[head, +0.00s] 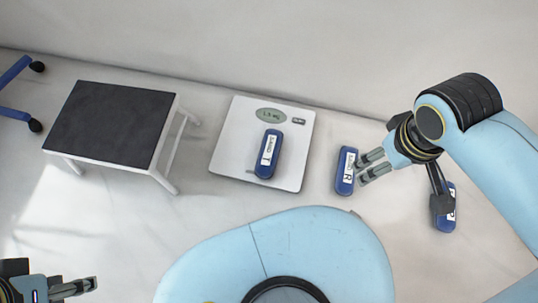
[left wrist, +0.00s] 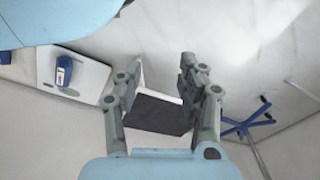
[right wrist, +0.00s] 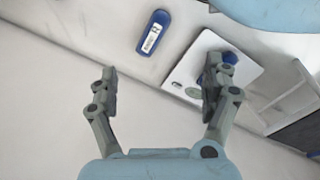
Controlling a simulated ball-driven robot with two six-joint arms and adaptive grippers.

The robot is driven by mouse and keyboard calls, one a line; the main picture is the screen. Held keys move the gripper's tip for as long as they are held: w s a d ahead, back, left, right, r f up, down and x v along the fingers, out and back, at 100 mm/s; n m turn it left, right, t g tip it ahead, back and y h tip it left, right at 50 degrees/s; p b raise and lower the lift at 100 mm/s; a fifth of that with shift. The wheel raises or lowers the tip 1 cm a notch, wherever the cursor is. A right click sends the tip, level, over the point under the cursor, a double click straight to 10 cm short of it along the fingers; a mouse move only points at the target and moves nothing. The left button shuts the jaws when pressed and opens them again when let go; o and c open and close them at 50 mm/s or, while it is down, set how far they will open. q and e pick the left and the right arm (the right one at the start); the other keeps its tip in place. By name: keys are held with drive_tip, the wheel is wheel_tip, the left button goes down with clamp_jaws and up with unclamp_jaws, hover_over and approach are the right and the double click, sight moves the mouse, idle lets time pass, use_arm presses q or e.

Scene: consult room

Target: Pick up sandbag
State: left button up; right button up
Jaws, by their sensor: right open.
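Three blue sandbags with white labels are in the head view. One sandbag (head: 268,154) lies on the white scale (head: 232,130), another sandbag (head: 345,172) lies on the floor right of the scale, and a third sandbag (head: 449,222) is partly hidden under my right arm. My right gripper (head: 364,168) is open, its tips at the right edge of the middle sandbag in that picture. In the right wrist view this sandbag (right wrist: 152,36) lies beyond the open fingers, not between them. My left gripper (head: 92,284) is open and empty at the lower left; its spread fingers show in the left wrist view (left wrist: 160,82).
A step stool with a dark top (head: 110,122) and white legs stands left of the scale. Blue legs with black casters (head: 16,72) are at the far left. A wall runs along the back. The floor between stool and scale is clear.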

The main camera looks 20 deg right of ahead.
drive_tip(key=w+a+f+m+b, duration=0.2)
drive_tip(key=w+f, duration=0.3)
drive_tip(key=f, duration=0.2)
use_arm(q)
drive_tip(key=w+d+r+t, duration=0.2)
drive_tip(key=w+r+t, duration=0.1)
drive_tip(key=w, duration=0.2)
use_arm(e)
drive_tip(key=m+y, duration=0.1)
drive_tip(key=m, duration=0.3)
approach(267, 149)
drive_tip(key=shift+w+a+f, duration=0.1)
drive_tip(key=shift+w, duration=0.05)
wheel_tip(267, 149, down, 3)
drive_tip(key=b, duration=0.2)
drive_tip(key=shift+f+b, duration=0.2)
drive_tip(key=shift+b, duration=0.2)
drive_tip(key=shift+f+b, duration=0.55)
drive_tip(key=shift+f, duration=0.05)
use_arm(q)
wheel_tip(267, 149, down, 8)
drive_tip(key=w+t+h, duration=0.1)
drive_tip(key=t, duration=0.4)
drive_tip(key=shift+w+d+r+t+b, duration=0.15)
drive_tip(key=shift+w+r+t+b, duration=0.1)
drive_tip(key=shift+t+b, duration=0.15)
use_arm(e)
drive_tip(key=shift+f, duration=0.45)
